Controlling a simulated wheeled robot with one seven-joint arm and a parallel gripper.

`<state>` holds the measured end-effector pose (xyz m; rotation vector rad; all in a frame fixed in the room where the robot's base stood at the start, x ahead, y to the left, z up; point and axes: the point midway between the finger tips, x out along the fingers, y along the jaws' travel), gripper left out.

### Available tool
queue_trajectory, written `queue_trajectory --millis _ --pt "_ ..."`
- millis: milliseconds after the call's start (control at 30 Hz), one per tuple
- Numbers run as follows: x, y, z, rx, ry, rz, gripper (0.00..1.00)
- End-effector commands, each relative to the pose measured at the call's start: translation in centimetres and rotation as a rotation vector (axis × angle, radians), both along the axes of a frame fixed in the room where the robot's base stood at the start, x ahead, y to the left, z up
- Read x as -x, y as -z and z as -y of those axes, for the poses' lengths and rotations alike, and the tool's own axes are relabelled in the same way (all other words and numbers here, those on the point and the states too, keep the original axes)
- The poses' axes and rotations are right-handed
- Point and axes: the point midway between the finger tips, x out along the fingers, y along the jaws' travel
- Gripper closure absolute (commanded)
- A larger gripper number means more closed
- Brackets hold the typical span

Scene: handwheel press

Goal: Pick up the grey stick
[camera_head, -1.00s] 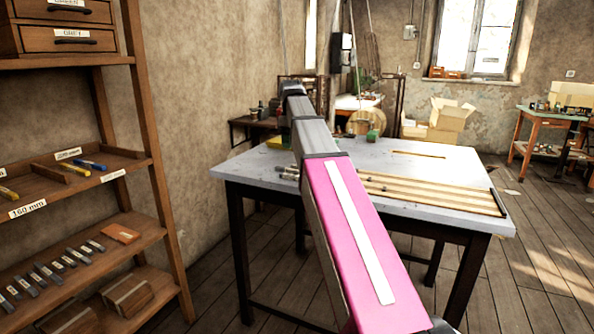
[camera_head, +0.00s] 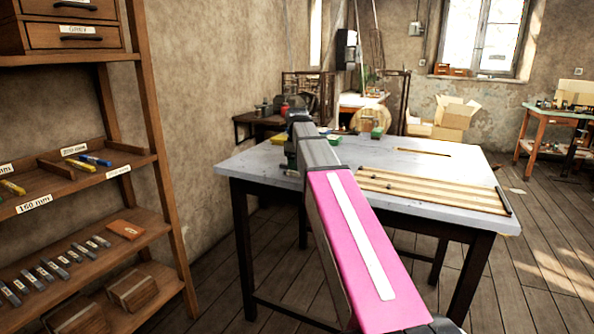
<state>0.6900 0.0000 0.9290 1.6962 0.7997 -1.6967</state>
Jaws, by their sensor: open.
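Several short grey bars with pale labels (camera_head: 45,272) lie in a row on the lower shelf at the left. I cannot tell whether the grey stick is one of them. A closed drawer (camera_head: 78,36) at the top left has a label that seems to read GREY. My pink and grey arm reaches forward over the worktable (camera_head: 255,165). Dark green parts show by its far end, above the table's left side; I cannot make out what they are. I cannot make out my gripper's fingers, and the arm hides that part of the table.
Yellow and blue sticks (camera_head: 95,160) lie on the shelf above, with length labels on its edge. A slatted wooden rack (camera_head: 430,188) lies on the table's right. Floor between shelf and table is clear.

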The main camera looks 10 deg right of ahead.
Motion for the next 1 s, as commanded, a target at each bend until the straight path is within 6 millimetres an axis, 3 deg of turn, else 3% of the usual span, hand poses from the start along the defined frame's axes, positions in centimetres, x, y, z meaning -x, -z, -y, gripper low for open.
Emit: queue_trajectory --millis 233,267,400,767,1000 --pt "0.0 0.3 0.0 0.000 0.000 0.000 0.51" --pt "0.0 0.3 0.0 0.000 0.000 0.000 0.58" --pt "0.0 0.3 0.0 0.000 0.000 0.000 1.00" --pt "0.0 0.2 0.0 0.000 0.000 0.000 1.00" --pt "-0.1 -1.5 0.0 0.000 0.000 0.001 1.00"
